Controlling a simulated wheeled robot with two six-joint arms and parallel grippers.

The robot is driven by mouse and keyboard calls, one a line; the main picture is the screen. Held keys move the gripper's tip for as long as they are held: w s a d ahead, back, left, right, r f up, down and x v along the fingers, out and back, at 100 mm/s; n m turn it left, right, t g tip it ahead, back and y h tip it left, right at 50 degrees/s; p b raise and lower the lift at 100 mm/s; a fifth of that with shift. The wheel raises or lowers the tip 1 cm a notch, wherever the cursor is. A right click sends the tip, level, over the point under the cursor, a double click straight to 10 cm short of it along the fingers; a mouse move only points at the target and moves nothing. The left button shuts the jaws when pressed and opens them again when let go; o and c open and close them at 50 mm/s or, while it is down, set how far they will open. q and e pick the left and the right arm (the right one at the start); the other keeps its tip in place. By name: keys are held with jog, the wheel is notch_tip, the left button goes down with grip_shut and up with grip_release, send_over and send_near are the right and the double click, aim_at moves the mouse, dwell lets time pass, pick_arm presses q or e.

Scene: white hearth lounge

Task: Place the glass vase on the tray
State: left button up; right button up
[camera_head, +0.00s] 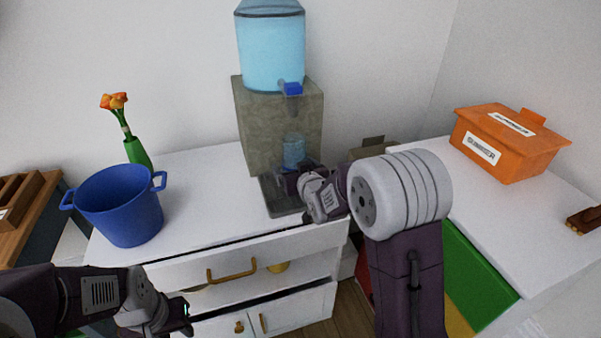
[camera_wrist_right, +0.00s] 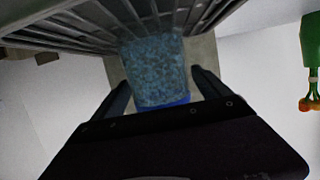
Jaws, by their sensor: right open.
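A blue textured glass vessel (camera_head: 294,150), which looks like the glass vase, is in front of the stone-coloured water dispenser, below its blue tap. My right gripper (camera_head: 288,178) is at its lower part. In the right wrist view the vessel (camera_wrist_right: 158,68) is between the two spread fingers of my right gripper (camera_wrist_right: 167,88), with gaps at both sides. A dark grey tray (camera_head: 279,203) lies at the dispenser's foot, partly hidden by my right arm. My left gripper (camera_head: 186,318) is low in front of the cabinet; its finger opening is unclear.
The water dispenser (camera_head: 262,125) stands against the wall. A blue pot (camera_head: 122,212) and a green vase with orange flowers (camera_head: 137,153) stand left on the white cabinet top (camera_head: 205,190). An orange box (camera_head: 502,150) is on the right counter. The cabinet top between pot and dispenser is clear.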

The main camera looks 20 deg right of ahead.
jog(key=p+v, duration=0.1)
jog(key=v, duration=0.8)
jog(key=shift+s+r, duration=0.1)
jog(key=shift+s, duration=0.05)
jog(key=s+f+g, duration=0.2)
jog(key=f, duration=0.1)
jog(key=s+f+g, duration=0.2)
jog(key=s+f, duration=0.1)
jog(key=s+f+g, duration=0.2)
jog(key=s+f, duration=0.1)
jog(key=f, duration=0.1)
jog(key=shift+d, duration=0.1)
jog(key=s+f+g, duration=0.6)
jog(key=s, duration=0.6)
notch_tip(320, 180, up, 19)
jog(key=s+g+p, duration=0.1)
jog(key=s+p, duration=0.1)
jog(key=p, duration=1.7)
jog(key=shift+r+m, duration=0.2)
jog(key=shift+m, duration=0.1)
